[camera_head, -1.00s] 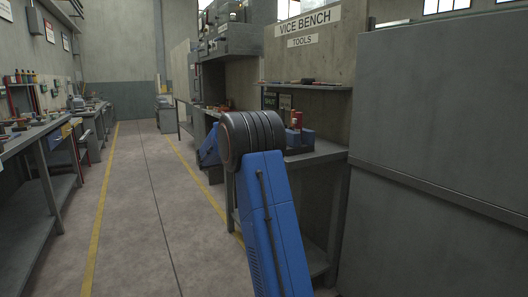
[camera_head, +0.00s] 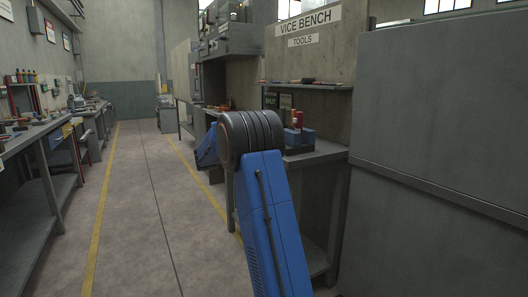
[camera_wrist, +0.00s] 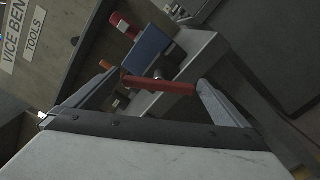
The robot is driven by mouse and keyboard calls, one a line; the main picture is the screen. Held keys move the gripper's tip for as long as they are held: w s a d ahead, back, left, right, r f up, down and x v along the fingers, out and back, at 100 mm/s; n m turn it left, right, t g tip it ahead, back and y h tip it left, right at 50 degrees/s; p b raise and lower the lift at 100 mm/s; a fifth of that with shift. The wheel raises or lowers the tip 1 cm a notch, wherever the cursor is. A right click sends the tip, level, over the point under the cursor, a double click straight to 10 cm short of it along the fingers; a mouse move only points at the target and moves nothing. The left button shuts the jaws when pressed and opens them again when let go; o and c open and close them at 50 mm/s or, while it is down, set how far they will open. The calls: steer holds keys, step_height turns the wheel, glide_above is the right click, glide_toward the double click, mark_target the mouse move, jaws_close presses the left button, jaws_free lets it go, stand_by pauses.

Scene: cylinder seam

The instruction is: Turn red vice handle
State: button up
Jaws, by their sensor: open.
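The red vice handle (camera_wrist: 160,86) is a red bar lying across the middle of the wrist view, in front of the blue vice body (camera_wrist: 150,46). My gripper (camera_wrist: 159,79) is open, with one finger near each end of the bar. I cannot tell whether either finger touches it. In the head view the blue vice (camera_head: 307,135) sits on the bench just right of my arm's dark joint, which hides part of it. My gripper is hidden in that view.
The vice stands on a grey bench (camera_head: 318,152). A red upright object (camera_wrist: 121,23) stands beyond the vice in the wrist view. A shelf (camera_head: 315,85) with tools hangs above. A large grey cabinet (camera_head: 450,110) is to the right. The floor aisle (camera_head: 150,220) at left is clear.

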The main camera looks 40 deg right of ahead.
steer(key=v, duration=1.6)
steer(key=shift+a, duration=0.2)
